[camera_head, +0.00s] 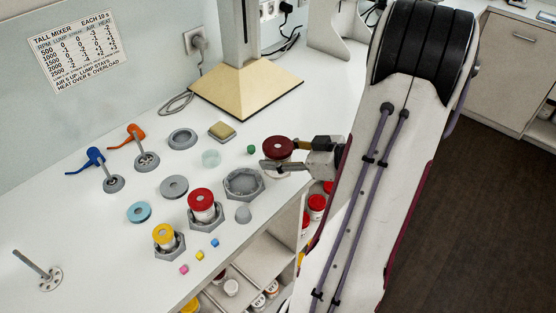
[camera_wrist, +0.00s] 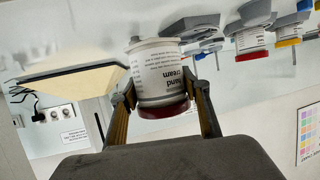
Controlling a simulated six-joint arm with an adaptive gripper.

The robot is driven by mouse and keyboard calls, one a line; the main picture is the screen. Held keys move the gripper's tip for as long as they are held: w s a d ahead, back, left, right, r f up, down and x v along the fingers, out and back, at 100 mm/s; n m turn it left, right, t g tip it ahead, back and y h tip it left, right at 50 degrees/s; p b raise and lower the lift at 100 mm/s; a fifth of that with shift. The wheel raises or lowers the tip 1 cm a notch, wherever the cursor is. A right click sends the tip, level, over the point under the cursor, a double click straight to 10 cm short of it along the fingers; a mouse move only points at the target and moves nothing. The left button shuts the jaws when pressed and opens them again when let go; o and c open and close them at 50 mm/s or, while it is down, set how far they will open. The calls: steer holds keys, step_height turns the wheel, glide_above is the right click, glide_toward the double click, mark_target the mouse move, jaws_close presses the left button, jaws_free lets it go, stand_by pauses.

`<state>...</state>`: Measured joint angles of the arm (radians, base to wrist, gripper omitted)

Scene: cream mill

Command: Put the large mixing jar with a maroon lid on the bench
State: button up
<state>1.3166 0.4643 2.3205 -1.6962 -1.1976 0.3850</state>
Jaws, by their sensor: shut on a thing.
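The large mixing jar with a maroon lid (camera_head: 278,146) is at the right side of the white bench (camera_head: 90,235). In the wrist view the same jar (camera_wrist: 160,82) shows a white body with a "hand cream" label. It appears upside down there, with the maroon lid low in the picture. My gripper (camera_head: 287,157) is shut on the jar, one finger on each side of its body; the fingers also show in the wrist view (camera_wrist: 162,97). Whether the jar's base touches the bench cannot be told.
An empty grey hexagonal holder (camera_head: 244,186) is just left of the jar. A red-lidded jar (camera_head: 202,203) and a yellow-lidded jar (camera_head: 165,236) sit in holders further left. The mixer base (camera_head: 245,95) stands behind. Shelves lie below the bench edge.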

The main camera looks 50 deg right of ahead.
step_height(320, 180, up, 7)
stand_by(0.5)
steer(key=shift+f, duration=0.1)
stand_by(0.7)
steer(key=w+a+f+n+g+y, duration=0.1)
steer(key=w+a+n+g+y, duration=0.25)
steer(key=w+a, duration=0.9)
steer(key=w+a+n+g+y, duration=0.25)
steer(key=w+a+n, duration=0.2)
steer(key=a, duration=1.55)
steer(key=w+a+f+n+g+y, duration=0.1)
steer(key=w+a+n+g+y, duration=0.15)
steer(key=w+a, duration=1)
steer(key=w+a+r+m+t, duration=0.1)
steer(key=w+a+r+t, duration=0.1)
steer(key=a, duration=0.3)
steer(key=shift+w+a+r+t, duration=0.2)
steer(key=shift+w+a+t, duration=0.05)
steer(key=shift+t, duration=0.1)
steer(key=shift+f, duration=0.1)
